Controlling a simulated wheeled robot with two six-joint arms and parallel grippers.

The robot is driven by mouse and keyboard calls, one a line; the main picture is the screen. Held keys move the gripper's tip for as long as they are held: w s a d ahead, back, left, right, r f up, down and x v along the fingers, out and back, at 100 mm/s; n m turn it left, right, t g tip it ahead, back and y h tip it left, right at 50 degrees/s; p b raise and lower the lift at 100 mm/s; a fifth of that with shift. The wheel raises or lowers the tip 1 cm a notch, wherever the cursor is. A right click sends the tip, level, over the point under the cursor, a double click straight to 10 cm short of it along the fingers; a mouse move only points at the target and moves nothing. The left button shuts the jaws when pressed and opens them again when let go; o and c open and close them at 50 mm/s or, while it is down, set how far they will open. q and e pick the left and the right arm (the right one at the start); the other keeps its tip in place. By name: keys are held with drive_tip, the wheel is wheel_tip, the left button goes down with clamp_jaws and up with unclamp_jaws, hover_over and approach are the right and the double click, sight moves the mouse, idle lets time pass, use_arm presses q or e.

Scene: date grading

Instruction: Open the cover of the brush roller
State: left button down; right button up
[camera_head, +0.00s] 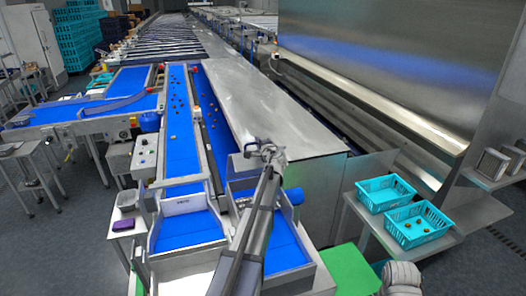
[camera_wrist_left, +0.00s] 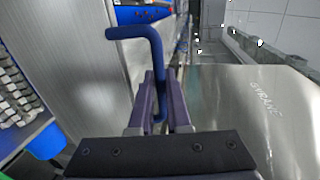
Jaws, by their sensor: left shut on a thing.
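The long grey steel cover (camera_head: 265,108) lies along the top of the machine in the head view, right of the blue belts. A smooth steel surface with lettering, probably this cover (camera_wrist_left: 245,120), fills the right of the left wrist view. A bent blue handle (camera_wrist_left: 152,42) rises between the fingers there. My left gripper (camera_head: 266,152) is at the near end of the cover. In the left wrist view, my left gripper (camera_wrist_left: 161,100) is shut on the blue handle's upright part.
Blue belts (camera_head: 183,128) carry scattered dates left of the cover. A tall steel housing (camera_head: 395,70) stands to the right. Two turquoise crates (camera_head: 385,193) (camera_head: 418,226) sit on a side shelf at the right. Blue-lined chutes (camera_head: 187,230) are at the near end.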

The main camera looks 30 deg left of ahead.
use_arm(q)
drive_tip(key=w+a+r+p, duration=0.2)
drive_tip(key=w+a+r, duration=0.1)
drive_tip(key=w+a, duration=0.1)
drive_tip(key=shift+w+a, duration=0.4)
drive_tip(key=shift+a, duration=0.35)
drive_tip(key=c, duration=0.9)
unclamp_jaws()
drive_tip(key=shift+s, duration=0.1)
drive_tip(key=p+v, duration=0.1)
drive_tip(key=v, duration=0.6)
drive_tip(key=shift+s+d+r+p, duration=0.1)
drive_tip(key=shift+s+d+p, duration=0.15)
drive_tip(key=shift+d+p, duration=0.1)
drive_tip(key=shift+a, duration=0.1)
